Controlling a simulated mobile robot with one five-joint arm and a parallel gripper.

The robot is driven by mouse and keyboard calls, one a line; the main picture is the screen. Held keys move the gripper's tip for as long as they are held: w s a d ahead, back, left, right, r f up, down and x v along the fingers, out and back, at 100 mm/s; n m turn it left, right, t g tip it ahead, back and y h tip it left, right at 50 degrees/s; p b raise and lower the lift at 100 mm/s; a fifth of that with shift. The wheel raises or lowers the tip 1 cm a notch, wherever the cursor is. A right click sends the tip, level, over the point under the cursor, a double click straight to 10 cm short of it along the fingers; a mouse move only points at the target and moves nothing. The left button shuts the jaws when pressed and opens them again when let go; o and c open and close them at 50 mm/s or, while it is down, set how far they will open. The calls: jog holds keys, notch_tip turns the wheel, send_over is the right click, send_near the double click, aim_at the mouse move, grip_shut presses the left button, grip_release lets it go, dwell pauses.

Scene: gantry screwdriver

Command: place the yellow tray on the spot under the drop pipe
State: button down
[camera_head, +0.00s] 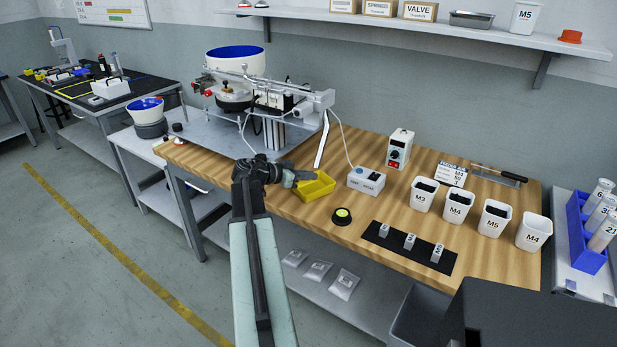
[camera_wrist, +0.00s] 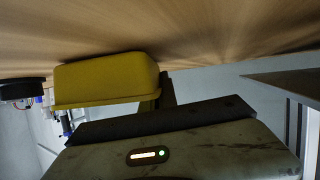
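The yellow tray (camera_head: 318,188) is an open bin near the front edge of the wooden bench, upright, its left end beside my gripper (camera_head: 300,177). In the wrist view, which is upside down, the tray (camera_wrist: 107,80) shows its side, with its base close to the wood. A dark finger of my gripper (camera_wrist: 166,90) lies right against the tray's end. The other finger is hidden, so I cannot tell whether the tray is gripped. The drop pipe (camera_head: 321,142) slopes down from the feeder machine and ends behind the tray. No marked spot shows under it.
A grey control box (camera_head: 366,181) stands right of the tray. The feeder machine (camera_head: 265,95) stands behind. White labelled bins (camera_head: 457,207) line the right side.

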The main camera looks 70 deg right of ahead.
jog(key=shift+f, duration=0.25)
jog(key=c, duration=1.7)
grip_release()
jog(key=shift+r, duration=0.1)
jog(key=shift+w+a+r+p, duration=0.2)
jog(key=shift+a+r+p, duration=0.05)
jog(key=shift+r+p, duration=0.15)
jog(key=p+v, duration=0.4)
jog(key=v, duration=0.6)
jog(key=shift+w+a+r, duration=0.15)
jog(key=shift+a+r, duration=0.05)
jog(key=shift+w+a, duration=0.25)
jog(key=shift+a, duration=0.05)
